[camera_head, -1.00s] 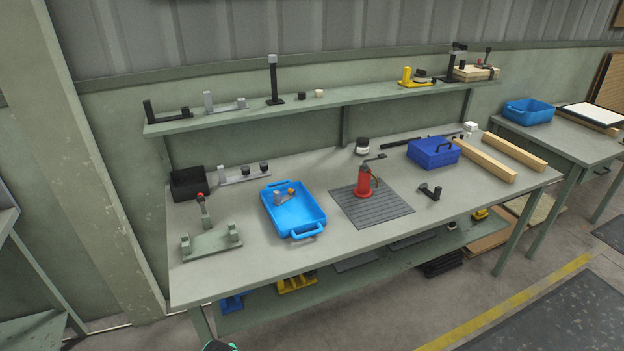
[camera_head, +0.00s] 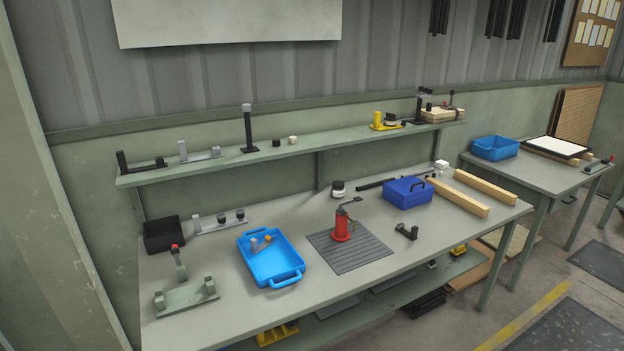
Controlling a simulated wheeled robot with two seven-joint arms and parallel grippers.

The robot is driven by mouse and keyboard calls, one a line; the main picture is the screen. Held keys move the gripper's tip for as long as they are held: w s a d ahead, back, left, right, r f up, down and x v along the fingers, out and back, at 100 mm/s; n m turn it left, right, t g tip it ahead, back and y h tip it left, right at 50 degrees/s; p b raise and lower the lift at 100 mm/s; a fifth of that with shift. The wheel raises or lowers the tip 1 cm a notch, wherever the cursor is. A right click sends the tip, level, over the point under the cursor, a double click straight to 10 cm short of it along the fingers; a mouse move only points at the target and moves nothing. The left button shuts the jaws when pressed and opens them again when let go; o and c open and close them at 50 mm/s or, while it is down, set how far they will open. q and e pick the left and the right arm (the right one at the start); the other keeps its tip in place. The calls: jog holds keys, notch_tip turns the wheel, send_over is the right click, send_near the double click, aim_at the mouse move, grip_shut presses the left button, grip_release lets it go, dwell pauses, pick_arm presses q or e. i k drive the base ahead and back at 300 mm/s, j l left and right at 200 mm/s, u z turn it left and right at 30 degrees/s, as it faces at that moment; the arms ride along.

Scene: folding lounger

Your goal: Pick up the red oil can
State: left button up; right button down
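The red oil can (camera_head: 341,229) stands upright on a dark grey ribbed mat (camera_head: 349,255) near the middle of the green workbench (camera_head: 215,305). It has a dark top with a lever or spout pointing up and to the right. Nothing touches it apart from the mat. Neither of my grippers shows in the head view.
A blue tray (camera_head: 287,281) with small parts is left of the mat. A dark blue toolbox (camera_head: 407,193) and wooden beams (camera_head: 463,194) are to the right. A small black bracket (camera_head: 407,231) and a dark jar (camera_head: 338,188) are near the can. A shelf (camera_head: 340,141) runs behind.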

aim_at(341, 234)
jog(key=i+l+u, duration=0.1)
jog(key=l, duration=0.25)
jog(key=i+l, duration=0.3)
jog(key=i+l+u, duration=0.15)
jog(key=l, duration=0.2)
jog(key=i, duration=0.05)
